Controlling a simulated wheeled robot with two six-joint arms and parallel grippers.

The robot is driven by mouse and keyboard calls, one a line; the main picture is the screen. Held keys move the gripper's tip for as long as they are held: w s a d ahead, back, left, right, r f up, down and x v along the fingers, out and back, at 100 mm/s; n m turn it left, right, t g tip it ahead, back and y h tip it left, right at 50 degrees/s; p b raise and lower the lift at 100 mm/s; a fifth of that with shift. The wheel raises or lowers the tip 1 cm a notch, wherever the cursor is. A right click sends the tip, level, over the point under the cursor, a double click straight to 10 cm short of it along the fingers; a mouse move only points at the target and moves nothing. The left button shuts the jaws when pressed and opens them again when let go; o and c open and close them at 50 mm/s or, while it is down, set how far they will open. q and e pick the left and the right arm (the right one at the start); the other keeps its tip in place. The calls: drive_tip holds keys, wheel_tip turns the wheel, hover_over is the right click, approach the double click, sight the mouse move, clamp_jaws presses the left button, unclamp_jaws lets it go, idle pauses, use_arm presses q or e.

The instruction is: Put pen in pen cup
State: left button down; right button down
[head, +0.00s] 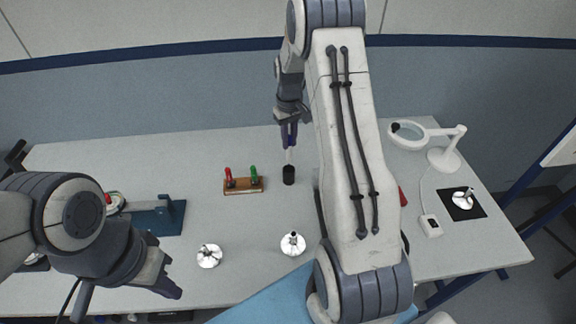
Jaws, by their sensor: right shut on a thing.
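My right gripper (289,138) is shut on a pen (289,154), of which a short pale, upright length shows below the fingers. The rest of the pen is hidden by the gripper. The black pen cup (288,175) stands upright on the table directly below the pen in the head view. The pen's lower end shows at or just above the cup's rim; I cannot tell whether it is inside. My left gripper (128,291) is open and empty at the near left, far from the cup.
A wooden block (243,187) with red and green-handled tools stands left of the cup. Machined housings (292,244) (208,256) sit nearer the front. A blue fixture (165,217) is at left, a magnifier lamp (445,150) at right. My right arm hides the table's right middle.

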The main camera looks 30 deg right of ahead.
sight(289, 161)
wheel_tip(289, 161, down, 6)
drive_tip(key=shift+a+f+p, duration=0.1)
drive_tip(key=shift+f+p, duration=0.15)
drive_tip(key=shift+p, duration=0.7)
drive_tip(key=shift+f, duration=0.2)
drive_tip(key=shift+f, duration=0.2)
drive_tip(key=c, duration=0.8)
unclamp_jaws()
drive_tip(key=shift+r, duration=0.1)
